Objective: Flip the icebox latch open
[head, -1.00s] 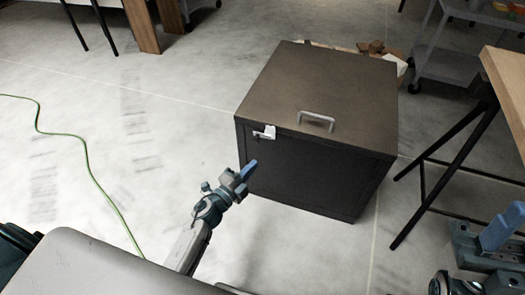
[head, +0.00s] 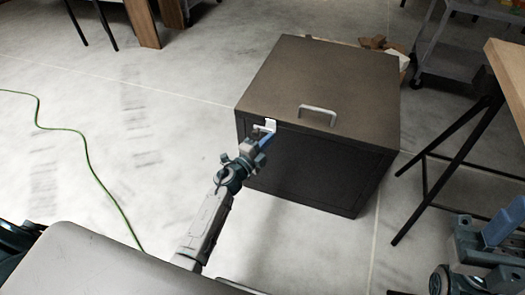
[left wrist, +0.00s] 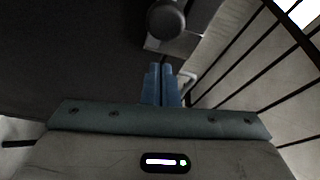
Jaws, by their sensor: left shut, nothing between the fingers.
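The icebox (head: 325,80) is a dark box with a brownish lid, standing on the floor. Its small white latch (head: 270,124) is at the upper left of the front face, at the lid edge. My left gripper (head: 267,140) is shut and empty, its blue fingertips right at the latch and partly covering it. In the left wrist view the shut fingers (left wrist: 161,68) point toward the dark front. A round dark knob (left wrist: 166,18) on a pale plate lies just beyond them; I cannot tell whether the fingers touch the latch. My right gripper (head: 503,222) shows partly at the right edge.
A grey lid handle (head: 318,111) stands up near the lid's front edge. A table with black legs (head: 452,165) is right of the icebox. A green cord (head: 85,150) lies on the floor at left.

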